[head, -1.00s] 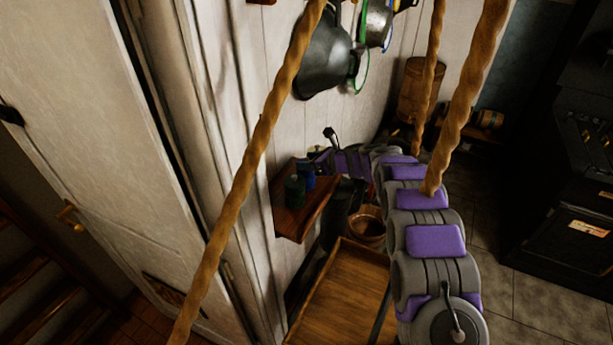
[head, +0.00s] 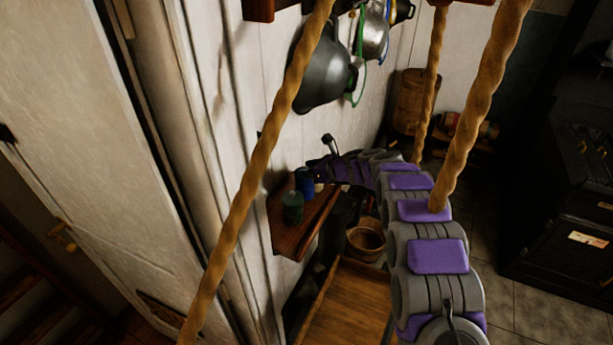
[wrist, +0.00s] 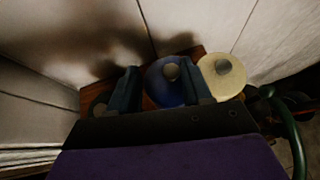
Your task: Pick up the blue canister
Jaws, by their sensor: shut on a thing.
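The blue canister (head: 305,184) stands on a small wooden wall shelf (head: 288,240), behind a dark green canister (head: 293,208). In the wrist view the blue canister (wrist: 163,92), with a round knob on its lid, is between the two dark fingers of my gripper (wrist: 163,82). My gripper is shut on it. A cream canister (wrist: 221,74) stands close to the right finger. The canister's base is hidden, so I cannot tell whether it touches the shelf. In the head view the fingertips are small and dark.
Pots (head: 322,75) hang on the wall above. A wooden bucket (head: 366,243) and a wooden tray-like surface (head: 345,308) are below the shelf. Thick ropes (head: 262,165) cross the head view. A black stove (head: 560,180) is at right, with tiled floor before it.

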